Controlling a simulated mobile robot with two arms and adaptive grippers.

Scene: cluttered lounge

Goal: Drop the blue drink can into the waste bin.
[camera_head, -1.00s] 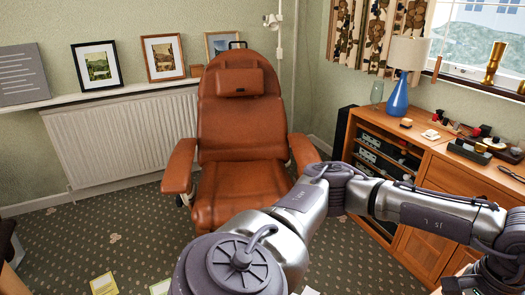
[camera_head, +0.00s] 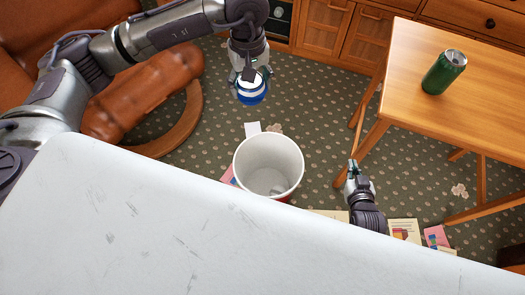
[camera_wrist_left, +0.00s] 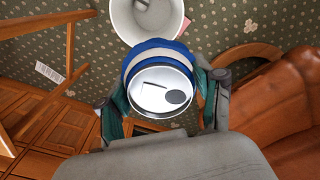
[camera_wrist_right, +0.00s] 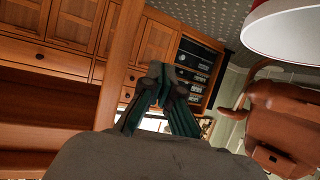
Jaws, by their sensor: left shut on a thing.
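The blue drink can (camera_head: 252,97), with a white band, is held in my left gripper (camera_head: 249,76) above the carpet. In the left wrist view the can (camera_wrist_left: 160,55) sits between both fingers, its silver top facing the camera. The waste bin (camera_head: 268,150), white inside with some red outside, stands on the floor, lower and to the right of the can in the head view. It also shows behind the can in the left wrist view (camera_wrist_left: 122,18). My right gripper (camera_head: 354,168) is shut and empty, right of the bin; its fingertips meet in the right wrist view (camera_wrist_right: 160,72).
A green can (camera_head: 444,72) stands on the wooden table (camera_head: 480,110) at the right. A brown leather armchair (camera_head: 140,95) is at the left. Papers and booklets (camera_head: 404,229) lie on the carpet around the bin. My white body part fills the lower left.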

